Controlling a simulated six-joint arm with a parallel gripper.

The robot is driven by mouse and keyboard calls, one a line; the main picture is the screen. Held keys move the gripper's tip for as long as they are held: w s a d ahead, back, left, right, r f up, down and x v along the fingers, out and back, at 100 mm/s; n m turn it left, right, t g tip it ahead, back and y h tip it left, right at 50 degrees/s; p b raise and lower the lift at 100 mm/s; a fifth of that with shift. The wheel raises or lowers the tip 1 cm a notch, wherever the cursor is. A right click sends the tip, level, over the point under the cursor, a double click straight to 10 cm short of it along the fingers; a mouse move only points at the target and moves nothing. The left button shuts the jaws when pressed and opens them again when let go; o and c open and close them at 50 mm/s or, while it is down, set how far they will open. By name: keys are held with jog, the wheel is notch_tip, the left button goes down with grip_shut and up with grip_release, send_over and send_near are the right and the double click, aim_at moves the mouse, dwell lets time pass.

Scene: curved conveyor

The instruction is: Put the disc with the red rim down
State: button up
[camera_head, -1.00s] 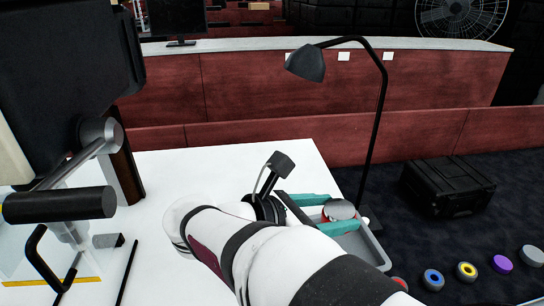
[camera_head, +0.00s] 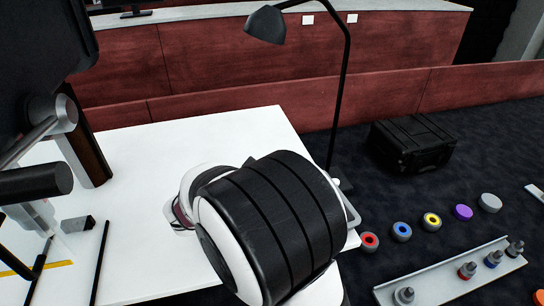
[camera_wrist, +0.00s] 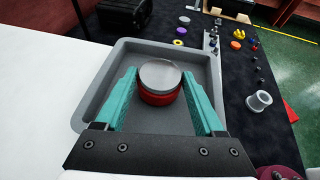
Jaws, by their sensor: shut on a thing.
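The disc with the red rim (camera_wrist: 160,97) has a grey top and a red side. It shows in the wrist view between the two teal fingers of my gripper (camera_wrist: 159,76), which is shut on it. The disc and fingers are over the inside of a grey tray (camera_wrist: 90,88). I cannot tell whether the disc touches the tray floor. In the head view my arm hides the gripper and disc; only a sliver of the tray's edge (camera_head: 353,215) shows.
A white table (camera_head: 240,128) lies left of the tray. A black lamp (camera_head: 266,24) stands behind it. On the dark surface at right are several coloured discs in a row, including a purple one (camera_head: 464,212), a grey rail (camera_head: 432,284) with pegs, and a black case (camera_head: 412,145).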

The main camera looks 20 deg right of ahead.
jog(key=shift+f, duration=0.35)
jog(key=shift+f, duration=0.1)
